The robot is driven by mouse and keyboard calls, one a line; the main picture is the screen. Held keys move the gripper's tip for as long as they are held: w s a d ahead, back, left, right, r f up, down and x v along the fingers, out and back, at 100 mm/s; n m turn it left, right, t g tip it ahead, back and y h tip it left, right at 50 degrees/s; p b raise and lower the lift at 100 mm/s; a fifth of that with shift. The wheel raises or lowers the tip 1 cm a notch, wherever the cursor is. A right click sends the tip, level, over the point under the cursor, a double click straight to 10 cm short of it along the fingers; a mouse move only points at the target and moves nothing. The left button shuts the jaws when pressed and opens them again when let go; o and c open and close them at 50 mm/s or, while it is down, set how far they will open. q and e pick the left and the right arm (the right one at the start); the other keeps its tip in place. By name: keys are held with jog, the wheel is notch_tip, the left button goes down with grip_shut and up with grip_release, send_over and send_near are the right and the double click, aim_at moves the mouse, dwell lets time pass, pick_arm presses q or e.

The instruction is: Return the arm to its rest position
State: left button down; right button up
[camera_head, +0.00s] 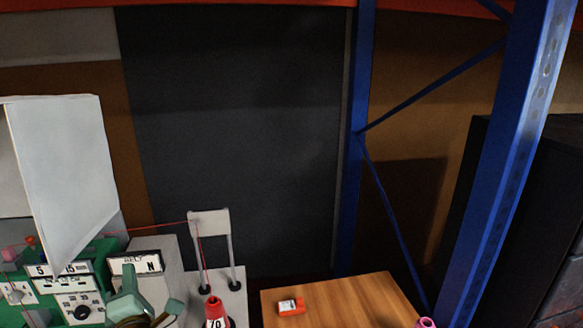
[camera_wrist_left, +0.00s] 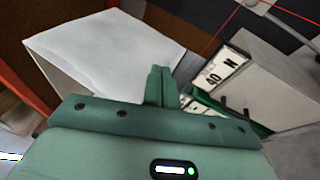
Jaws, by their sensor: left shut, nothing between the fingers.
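My left gripper (camera_head: 128,286) is a muted green shape at the lower left of the head view, in front of the grey block with the label ending in N. In the left wrist view its fingers (camera_wrist_left: 160,74) are together and empty. The white panel (camera_wrist_left: 105,50) and the labelled grey block (camera_wrist_left: 270,95) show beyond the fingers. The rest of the left arm is mostly out of frame. My right gripper is in neither view.
A green machine (camera_head: 81,309) with a dial and a white panel (camera_head: 68,165) stand at left. Red thread runs to a white stand (camera_head: 211,222) above a red cone (camera_head: 215,311). A blue post (camera_head: 505,170) rises at right.

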pick_arm(q)
jog(key=s+d+m+t+h, duration=0.3)
jog(key=d+m+h, duration=0.95)
jog(key=m, duration=0.45)
jog(key=s+d+f+m+g+h, duration=0.4)
jog(key=s+d+f+m+g, duration=0.15)
jog(key=m, duration=0.45)
jog(key=s+a+f+m+g+y, duration=0.35)
jog(key=s+a+y, duration=0.2)
jog(key=s, duration=0.25)
jog(key=s+a+f+m+g+y, duration=0.3)
jog(key=s+a+f+g+y, duration=0.15)
jog(key=s+a, duration=0.25)
jog(key=s+d+f+g+h+b, duration=0.1)
jog(key=s+d+f+b, duration=0.1)
jog(key=f, duration=0.9)
jog(key=s+d+f+g+h+b, duration=0.1)
jog(key=f+b, duration=0.1)
jog(key=f, duration=0.9)
jog(key=s+d+f+g+h+b, duration=0.1)
jog(key=s+d+f+b, duration=0.1)
jog(key=f, duration=0.8)
jog(key=s+f+n+g+h+b, duration=0.1)
jog(key=s+f+n+g+b, duration=0.2)
jog(key=s+f, duration=1.6)
jog(key=shift+s+a+f+b, duration=0.15)
jog(key=shift+s+f+b, duration=0.1)
jog(key=shift+f+b, duration=0.2)
